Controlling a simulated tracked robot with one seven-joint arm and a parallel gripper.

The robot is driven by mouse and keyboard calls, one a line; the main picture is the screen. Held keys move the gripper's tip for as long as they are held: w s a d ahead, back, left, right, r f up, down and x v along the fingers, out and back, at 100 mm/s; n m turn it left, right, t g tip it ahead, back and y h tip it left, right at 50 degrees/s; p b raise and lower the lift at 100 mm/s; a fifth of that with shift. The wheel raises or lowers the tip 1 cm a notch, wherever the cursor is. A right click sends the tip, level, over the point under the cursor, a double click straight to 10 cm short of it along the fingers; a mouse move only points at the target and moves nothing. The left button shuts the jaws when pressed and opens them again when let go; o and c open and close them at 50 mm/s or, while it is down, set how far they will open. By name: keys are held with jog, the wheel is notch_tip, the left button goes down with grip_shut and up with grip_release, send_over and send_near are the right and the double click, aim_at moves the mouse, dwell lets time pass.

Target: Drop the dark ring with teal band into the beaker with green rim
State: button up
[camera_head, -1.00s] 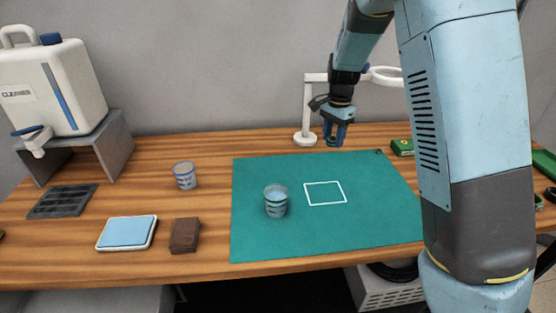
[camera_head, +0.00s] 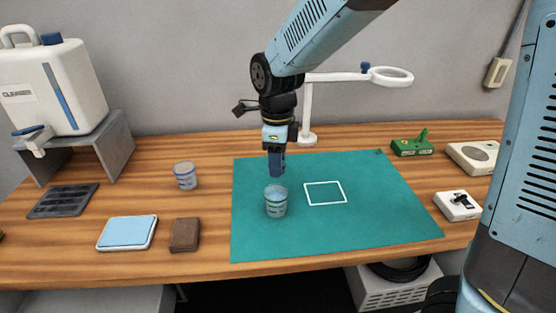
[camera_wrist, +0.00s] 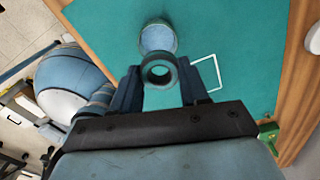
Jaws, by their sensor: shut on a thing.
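My gripper (camera_head: 276,172) points down just above the beaker with green rim (camera_head: 276,202), which stands upright on the teal mat. In the wrist view my gripper (camera_wrist: 160,82) is shut on the dark ring with teal band (camera_wrist: 146,71), held between the fingertips with its hole facing the camera. The beaker (camera_wrist: 158,36) shows just beyond the ring in that view, partly covered by it. In the head view the fingers hide the ring, and its band is hard to make out.
Another beaker (camera_head: 185,175) with blue markings stands on the wood to the left. A blue-topped pad (camera_head: 127,232) and a brown block (camera_head: 185,235) lie at the front. A white lamp stand (camera_head: 307,110) rises behind the mat (camera_head: 350,230). The mat's right side is clear.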

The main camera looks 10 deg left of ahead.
jog(key=shift+s+f, duration=0.15)
jog(key=shift+f, duration=2.8)
jog(key=shift+a, duration=0.1)
jog(key=o, duration=1.1)
jog(key=shift+o, duration=0.2)
notch_tip(320, 180, up, 14)
jog(key=shift+f, duration=0.15)
